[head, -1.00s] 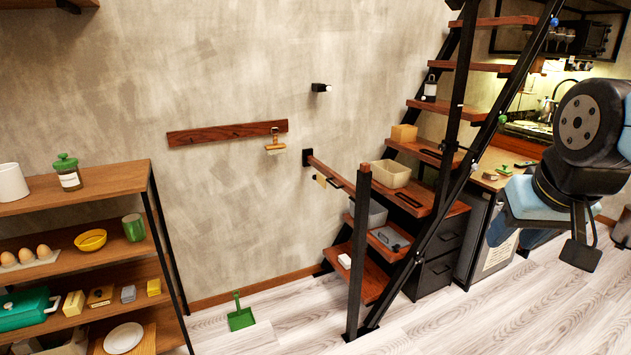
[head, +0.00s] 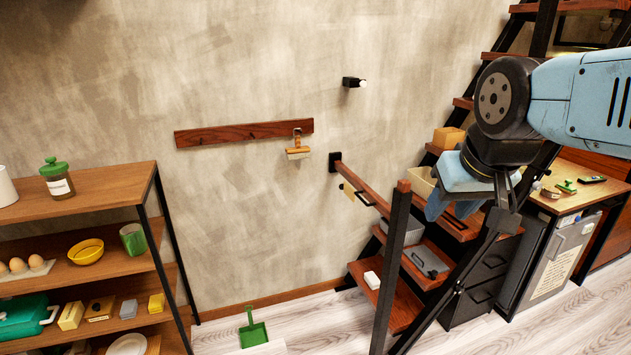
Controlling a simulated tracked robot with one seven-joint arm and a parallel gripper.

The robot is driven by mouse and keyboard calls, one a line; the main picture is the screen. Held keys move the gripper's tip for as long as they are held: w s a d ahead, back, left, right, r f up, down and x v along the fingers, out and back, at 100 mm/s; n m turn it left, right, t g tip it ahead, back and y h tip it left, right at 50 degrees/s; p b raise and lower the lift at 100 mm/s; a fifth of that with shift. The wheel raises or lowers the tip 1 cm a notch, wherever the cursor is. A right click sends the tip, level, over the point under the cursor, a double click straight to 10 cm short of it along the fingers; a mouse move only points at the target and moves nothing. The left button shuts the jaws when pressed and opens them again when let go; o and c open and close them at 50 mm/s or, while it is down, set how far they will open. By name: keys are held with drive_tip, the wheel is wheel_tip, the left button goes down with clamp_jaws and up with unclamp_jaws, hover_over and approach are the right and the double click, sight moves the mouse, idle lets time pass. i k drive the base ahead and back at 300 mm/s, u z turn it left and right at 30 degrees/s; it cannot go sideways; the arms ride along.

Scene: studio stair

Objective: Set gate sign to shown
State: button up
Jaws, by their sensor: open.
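The gate is a reddish wooden bar (head: 364,187) between a black wall bracket and a black post (head: 394,265) with a wooden top. My gripper (head: 474,212) is at the right, open and seemingly empty, in front of the stair. It is apart from the card, to its right and nearer to me. It hides part of the steps and a beige bin (head: 420,182).
A shelf unit (head: 110,195) with jars, eggs and bowls stands at left. A green dustpan (head: 253,333) is on the floor. A wall rail (head: 225,134) holds a brush. A black wall knob (head: 353,82) sits above the gate. Floor between shelf and post is mostly clear.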

sight(348, 191)
drive_tip(key=i, duration=0.9)
drive_tip(key=z, duration=0.25)
